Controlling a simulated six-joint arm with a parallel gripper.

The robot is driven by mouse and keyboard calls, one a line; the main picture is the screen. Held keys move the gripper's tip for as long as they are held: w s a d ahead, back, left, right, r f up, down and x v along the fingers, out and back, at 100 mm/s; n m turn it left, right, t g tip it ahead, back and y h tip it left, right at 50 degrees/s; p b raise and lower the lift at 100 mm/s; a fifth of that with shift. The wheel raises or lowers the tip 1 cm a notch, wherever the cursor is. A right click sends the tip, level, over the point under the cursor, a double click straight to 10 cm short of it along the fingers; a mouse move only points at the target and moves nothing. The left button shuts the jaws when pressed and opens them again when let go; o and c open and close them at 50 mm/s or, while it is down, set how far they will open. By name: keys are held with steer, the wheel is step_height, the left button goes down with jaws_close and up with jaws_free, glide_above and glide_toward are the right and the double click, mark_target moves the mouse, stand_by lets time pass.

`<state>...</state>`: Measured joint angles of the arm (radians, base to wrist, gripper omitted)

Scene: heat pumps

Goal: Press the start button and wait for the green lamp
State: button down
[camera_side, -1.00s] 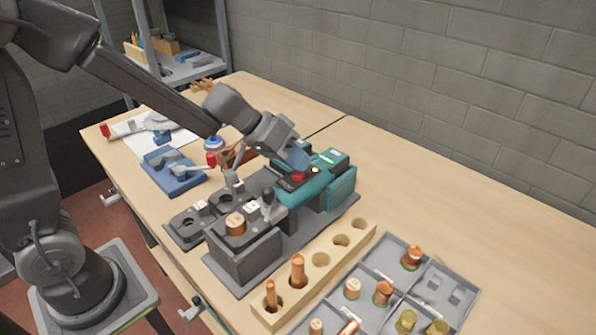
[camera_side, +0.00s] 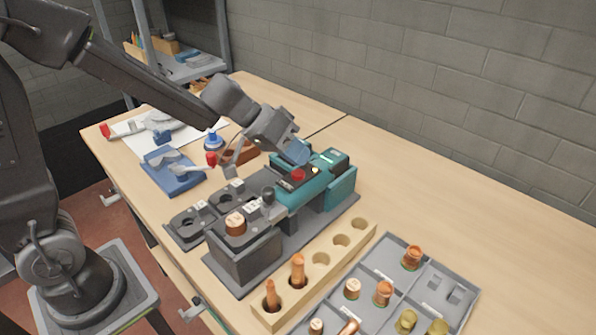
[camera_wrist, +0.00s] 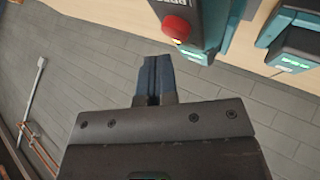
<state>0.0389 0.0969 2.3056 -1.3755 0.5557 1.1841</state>
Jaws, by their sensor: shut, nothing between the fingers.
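The teal press machine (camera_side: 340,187) stands on a dark base plate on the bench. Its red start button (camera_side: 298,175) sits on a black panel, with a lit yellow lamp (camera_side: 316,170) beside it. I cannot make out a lit green lamp on that panel. My gripper (camera_side: 298,152) is shut and empty, just above the button and apart from it. In the wrist view the red button (camera_wrist: 177,27) is ahead and right of my closed fingertips (camera_wrist: 152,60). A copper piece (camera_side: 235,223) sits in the dark fixture.
A green display (camera_side: 327,158) glows on the unit behind. A wooden rack (camera_side: 321,275) with copper pieces and a grey tray (camera_side: 440,265) of fittings lie in front. A blue fixture (camera_side: 175,175) is at left. The bench at right is clear.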

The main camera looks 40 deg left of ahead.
mark_target(294, 173)
steer(key=shift+r, duration=0.1)
steer(key=shift+r, duration=2.35)
steer(key=shift+s+r, duration=0.25)
steer(key=shift+s, duration=0.1)
steer(key=s+a+y, duration=0.3)
steer(key=s, duration=0.7)
steer(key=s+a+y, duration=0.3)
steer(key=s, duration=0.7)
steer(key=shift+a+r+n+g+y, duration=0.3)
steer(key=shift+a+r+y, duration=0.05)
steer(key=shift+y, duration=0.05)
